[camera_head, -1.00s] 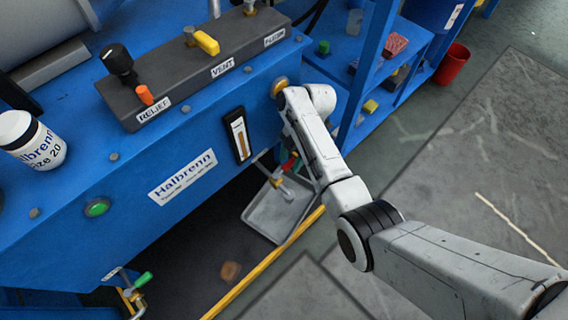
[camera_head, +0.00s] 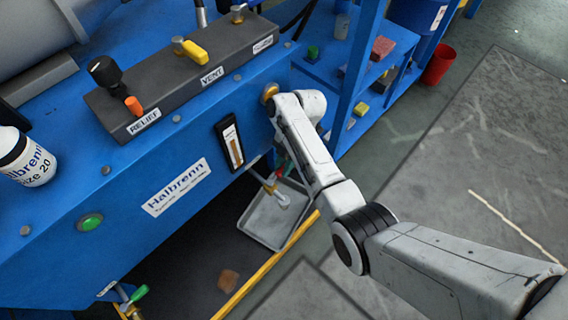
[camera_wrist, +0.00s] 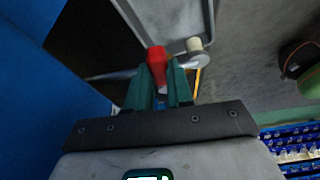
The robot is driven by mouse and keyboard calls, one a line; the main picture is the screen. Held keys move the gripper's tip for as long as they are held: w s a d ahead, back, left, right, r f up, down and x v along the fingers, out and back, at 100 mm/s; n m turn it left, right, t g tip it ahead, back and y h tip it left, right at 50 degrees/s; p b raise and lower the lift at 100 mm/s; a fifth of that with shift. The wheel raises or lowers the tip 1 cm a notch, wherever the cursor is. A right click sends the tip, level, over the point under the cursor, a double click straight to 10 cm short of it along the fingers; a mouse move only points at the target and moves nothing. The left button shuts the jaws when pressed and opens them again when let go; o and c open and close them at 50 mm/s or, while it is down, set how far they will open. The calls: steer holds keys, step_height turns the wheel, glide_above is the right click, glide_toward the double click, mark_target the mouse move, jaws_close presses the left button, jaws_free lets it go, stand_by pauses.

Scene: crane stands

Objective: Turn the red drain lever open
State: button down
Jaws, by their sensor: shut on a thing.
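The red drain lever (camera_wrist: 156,56) shows in the wrist view between the two green fingers of my gripper (camera_wrist: 166,78). The fingers are shut on it, and its red end sticks out past them. A pale round fitting (camera_wrist: 194,45) lies just beyond the fingertips to the right. In the head view the lever is mostly hidden behind my arm, above the grey drip tray (camera_head: 249,228). My arm reaches down to it along the right end of the blue machine (camera_head: 110,190).
The grey tray also shows in the wrist view (camera_wrist: 213,22). A yellow rail (camera_head: 262,272) runs along the floor. A green-handled valve (camera_head: 138,293) is at lower left. Blue shelving (camera_head: 365,65) and a red bucket (camera_head: 438,64) stand to the right. The floor at right is clear.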

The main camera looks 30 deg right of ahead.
steer(key=shift+s+r+p, duration=0.1)
steer(key=shift+s+p, duration=0.05)
steer(key=shift+p, duration=0.2)
steer(key=s+m+t+p, duration=0.1)
steer(key=s+m+p, duration=0.1)
steer(key=m+p, duration=0.3)
steer(key=s+a+m+t+h+p, duration=0.1)
steer(key=s+m+t+p, duration=0.1)
steer(key=m+p, duration=0.3)
steer(key=s+a+m+t+h+p, duration=0.1)
steer(key=s+m+t+p, duration=0.1)
steer(key=m+p, duration=0.3)
steer(key=shift+s+a, duration=0.2)
steer(key=shift+s, duration=0.2)
steer(key=shift+s+a+m+t+h+p, duration=0.15)
steer(key=shift+a+m+h+p, duration=0.15)
steer(key=shift+m, duration=0.45)
steer(key=shift+s+a+m+t+h+p, duration=0.1)
steer(key=shift+a+m+t+h+p, duration=0.2)
steer(key=shift+m, duration=0.45)
steer(key=shift+a, duration=0.15)
steer(key=c, duration=1)
jaws_free()
